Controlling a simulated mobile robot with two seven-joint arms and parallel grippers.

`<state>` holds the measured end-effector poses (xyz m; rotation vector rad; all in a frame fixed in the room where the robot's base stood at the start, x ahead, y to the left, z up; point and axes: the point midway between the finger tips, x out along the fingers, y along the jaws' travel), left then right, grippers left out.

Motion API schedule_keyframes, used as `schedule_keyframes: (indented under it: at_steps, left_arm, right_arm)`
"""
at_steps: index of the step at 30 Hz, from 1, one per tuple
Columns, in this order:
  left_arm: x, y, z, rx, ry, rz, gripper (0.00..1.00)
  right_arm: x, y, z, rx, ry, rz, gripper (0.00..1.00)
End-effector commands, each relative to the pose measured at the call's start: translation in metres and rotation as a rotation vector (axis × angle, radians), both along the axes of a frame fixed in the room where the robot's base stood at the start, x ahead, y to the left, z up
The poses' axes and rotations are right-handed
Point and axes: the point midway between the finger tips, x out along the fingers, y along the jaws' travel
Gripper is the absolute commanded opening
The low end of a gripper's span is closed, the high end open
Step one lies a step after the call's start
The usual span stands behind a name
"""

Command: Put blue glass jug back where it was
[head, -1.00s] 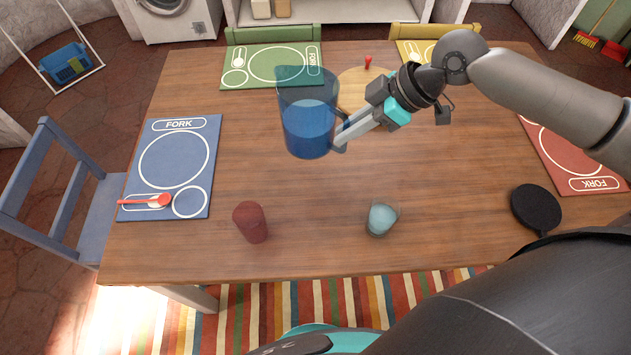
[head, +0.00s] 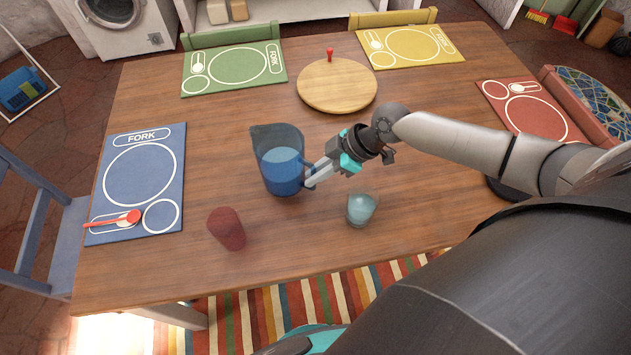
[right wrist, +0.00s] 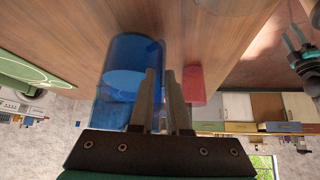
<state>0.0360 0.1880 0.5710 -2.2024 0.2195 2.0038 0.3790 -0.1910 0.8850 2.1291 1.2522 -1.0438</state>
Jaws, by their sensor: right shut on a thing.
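The blue glass jug (head: 280,165) is upright over the middle-left of the table, with blue liquid in it. My right gripper (head: 312,178) is shut on its right side, at the handle. In the right wrist view the jug (right wrist: 122,85) is left of the fingers of my right gripper (right wrist: 160,95), which hide part of it. I cannot tell if its base touches the table.
A red cup (head: 227,229) and a clear bluish glass (head: 361,210) stand near the front of the wooden table (head: 240,110). A round wooden board (head: 337,86) lies behind. Blue (head: 107,226), green (head: 190,72), yellow and red placemats lie around the edges.

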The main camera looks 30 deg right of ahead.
Motion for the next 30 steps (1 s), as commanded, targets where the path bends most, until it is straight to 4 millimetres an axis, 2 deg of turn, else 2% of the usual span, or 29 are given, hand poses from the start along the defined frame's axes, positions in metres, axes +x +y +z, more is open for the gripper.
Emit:
schedule_keyframes:
  at_steps: [3, 6, 21, 22, 29, 30]
  left_arm:
    - [-0.001, 0.0, -0.006, 0.0, 0.002, 0.0, 0.49]
    - [-0.002, 0.0, -0.008, 0.0, 0.002, 0.0, 0.49]
    - [-0.002, 0.0, -0.013, 0.001, 0.003, -0.001, 0.49]
    - [-0.002, 0.0, -0.012, 0.001, 0.003, -0.001, 0.49]
    - [-0.002, 0.0, -0.011, 0.001, 0.004, -0.001, 0.49]
    - [-0.002, 0.0, -0.011, 0.001, 0.004, -0.001, 0.49]
  right_arm:
    - [0.001, 0.001, -0.018, 0.005, -0.003, -0.002, 0.0]
    - [0.002, 0.001, -0.027, 0.005, -0.005, -0.003, 0.0]
    - [0.002, 0.001, -0.035, 0.003, -0.006, -0.002, 0.0]
    - [-0.001, 0.0, -0.037, -0.001, 0.003, 0.0, 0.18]
    - [-0.001, 0.0, -0.036, -0.001, 0.003, 0.0, 0.43]
    - [-0.001, 0.0, -0.036, -0.001, 0.003, 0.0, 0.44]
